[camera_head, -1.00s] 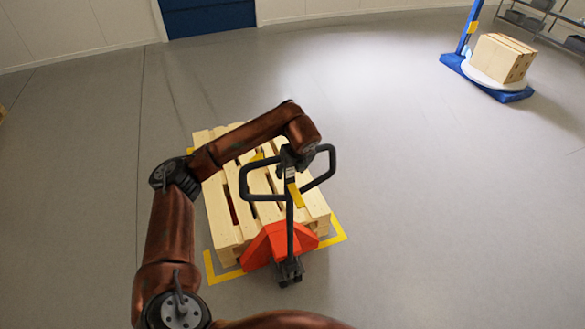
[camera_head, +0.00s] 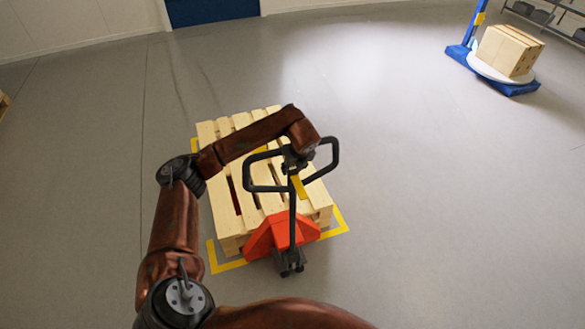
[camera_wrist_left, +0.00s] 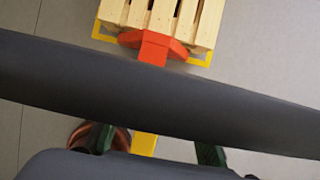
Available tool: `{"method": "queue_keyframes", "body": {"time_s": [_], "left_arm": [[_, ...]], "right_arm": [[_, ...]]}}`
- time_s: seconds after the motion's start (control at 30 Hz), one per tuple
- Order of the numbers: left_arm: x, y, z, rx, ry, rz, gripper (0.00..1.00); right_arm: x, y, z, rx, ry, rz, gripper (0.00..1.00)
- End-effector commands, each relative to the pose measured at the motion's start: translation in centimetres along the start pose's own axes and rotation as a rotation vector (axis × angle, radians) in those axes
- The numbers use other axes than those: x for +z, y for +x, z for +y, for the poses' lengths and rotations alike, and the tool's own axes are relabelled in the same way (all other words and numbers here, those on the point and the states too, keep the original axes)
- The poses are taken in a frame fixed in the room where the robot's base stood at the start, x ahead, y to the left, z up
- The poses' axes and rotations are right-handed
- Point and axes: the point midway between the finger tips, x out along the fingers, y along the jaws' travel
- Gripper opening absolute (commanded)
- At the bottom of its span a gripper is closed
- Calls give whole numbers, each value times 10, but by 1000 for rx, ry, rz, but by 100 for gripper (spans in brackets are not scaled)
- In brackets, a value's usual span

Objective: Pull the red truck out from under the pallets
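The red truck (camera_head: 270,236) is a pallet truck with a black looped handle (camera_head: 293,205) standing upright. Its red body is at the near end of the wooden pallets (camera_head: 226,198), and its forks are hidden beneath them. In the left wrist view the red truck (camera_wrist_left: 150,43) touches the pallets' edge (camera_wrist_left: 163,15). My left gripper (camera_head: 296,158) is at the top of the handle. In the left wrist view its green fingertips (camera_wrist_left: 155,146) stand apart on either side of a yellow strip, partly behind the dark handle bar (camera_wrist_left: 160,98). My right gripper is not in view.
Yellow floor markings (camera_head: 228,265) surround the pallets. A blue machine with a round turntable (camera_head: 500,75) and a cardboard box (camera_head: 508,50) stands at the back right. A blue door (camera_head: 210,10) is in the back wall. The grey floor around is clear.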

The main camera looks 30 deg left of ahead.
Motion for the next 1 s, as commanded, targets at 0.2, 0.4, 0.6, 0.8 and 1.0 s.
{"method": "queue_keyframes", "body": {"time_s": [0.2, 0.4, 0.6, 0.8, 1.0], "left_arm": [[0, 0, 0, 0, 0, 0, 16], [0, 0, 0, 0, 0, 0, 2], [0, 0, 0, 0, 0, -1, 0], [0, 0, 0, 0, 0, -1, 0], [1, 0, 0, 1, -1, -1, 19]], "right_arm": [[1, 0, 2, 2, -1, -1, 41], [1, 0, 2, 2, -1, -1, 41], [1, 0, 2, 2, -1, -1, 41], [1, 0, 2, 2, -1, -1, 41], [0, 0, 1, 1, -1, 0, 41]]}}
